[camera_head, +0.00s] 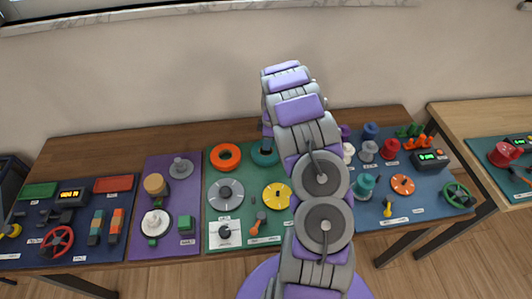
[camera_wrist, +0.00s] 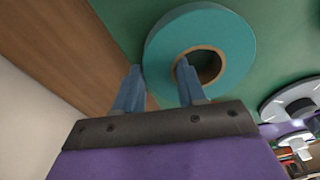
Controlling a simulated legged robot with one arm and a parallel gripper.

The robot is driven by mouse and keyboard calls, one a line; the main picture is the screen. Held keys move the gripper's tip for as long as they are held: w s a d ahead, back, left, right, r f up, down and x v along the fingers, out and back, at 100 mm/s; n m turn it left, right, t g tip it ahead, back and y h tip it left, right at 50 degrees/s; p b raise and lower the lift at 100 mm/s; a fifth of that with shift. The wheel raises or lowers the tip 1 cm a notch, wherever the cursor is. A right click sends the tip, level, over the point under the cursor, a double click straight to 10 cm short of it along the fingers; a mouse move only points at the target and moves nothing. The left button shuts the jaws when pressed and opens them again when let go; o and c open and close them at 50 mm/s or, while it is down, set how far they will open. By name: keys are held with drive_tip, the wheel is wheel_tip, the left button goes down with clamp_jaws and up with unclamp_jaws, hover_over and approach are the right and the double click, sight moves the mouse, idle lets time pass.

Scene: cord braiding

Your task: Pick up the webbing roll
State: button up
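The teal ring-shaped roll (camera_wrist: 228,32), which I take to be the webbing roll, lies flat on the green mat. It also shows in the head view (camera_head: 258,159), near the mat's back edge and partly hidden by my arm. My gripper (camera_wrist: 158,66) is at the roll with its two blue-grey fingers apart. One finger is at the roll's outer edge and the other is over its centre hole, with the roll's wall between them. I cannot tell whether either finger touches the roll.
An orange ring (camera_head: 225,156) lies left of the teal roll. A grey disc (camera_head: 226,195) and a yellow disc (camera_head: 277,195) are nearer me on the green mat. Purple and blue mats with several parts flank it. The wooden table's back strip (camera_head: 120,142) is clear before the wall.

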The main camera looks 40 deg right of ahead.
drive_tip(key=c, duration=0.6)
drive_tip(key=shift+r, duration=0.15)
drive_tip(key=shift+c, duration=0.2)
